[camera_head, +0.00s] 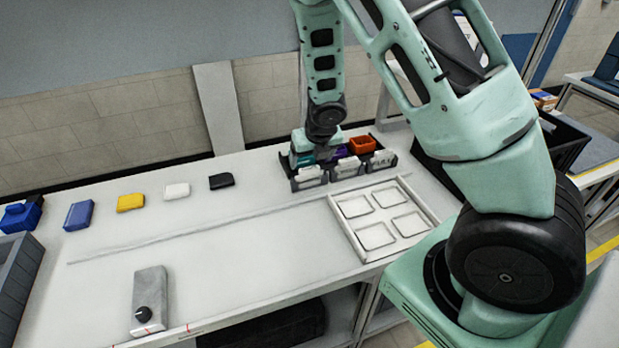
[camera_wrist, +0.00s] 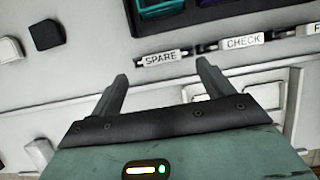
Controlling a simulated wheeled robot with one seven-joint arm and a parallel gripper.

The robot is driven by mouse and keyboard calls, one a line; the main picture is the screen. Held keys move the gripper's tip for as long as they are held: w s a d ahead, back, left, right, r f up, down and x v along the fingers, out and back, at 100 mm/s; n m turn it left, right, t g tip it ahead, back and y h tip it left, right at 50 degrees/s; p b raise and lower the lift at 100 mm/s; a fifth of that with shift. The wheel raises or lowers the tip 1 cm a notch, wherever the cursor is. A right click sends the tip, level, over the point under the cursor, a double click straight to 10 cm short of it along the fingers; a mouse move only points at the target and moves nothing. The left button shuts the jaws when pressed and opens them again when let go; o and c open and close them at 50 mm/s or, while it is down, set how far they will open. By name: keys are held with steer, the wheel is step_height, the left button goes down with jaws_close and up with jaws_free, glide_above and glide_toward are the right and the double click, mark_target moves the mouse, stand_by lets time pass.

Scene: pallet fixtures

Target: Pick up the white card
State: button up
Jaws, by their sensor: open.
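The white card (camera_head: 177,190) lies flat on the white table, between a yellow card (camera_head: 130,203) and a black card (camera_head: 221,181). In the wrist view it shows at the far left edge (camera_wrist: 10,50), partly cut off, beside the black card (camera_wrist: 45,35). My gripper (camera_wrist: 162,70) is open and empty, its fingers spread below the SPARE label. In the head view the end of my arm hangs over the bin rack, to the right of the white card and well apart from it; my fingertips are hard to make out there.
A dark bin rack (camera_head: 309,183) with labelled fronts stands at the back, holding coloured bins including an orange one (camera_head: 362,144). A white tray with square recesses (camera_head: 345,232) lies in front. A blue card (camera_head: 79,215), a grey box with a black knob (camera_head: 150,290) and open table lie left.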

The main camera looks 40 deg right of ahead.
mark_target(309, 168)
steer(key=shift+p+x, duration=0.35)
steer(key=shift+x, duration=2.15)
steer(key=shift+d, duration=0.1)
steer(key=c, duration=1.1)
steer(key=shift+o, duration=0.2)
steer(key=shift+r, duration=0.1)
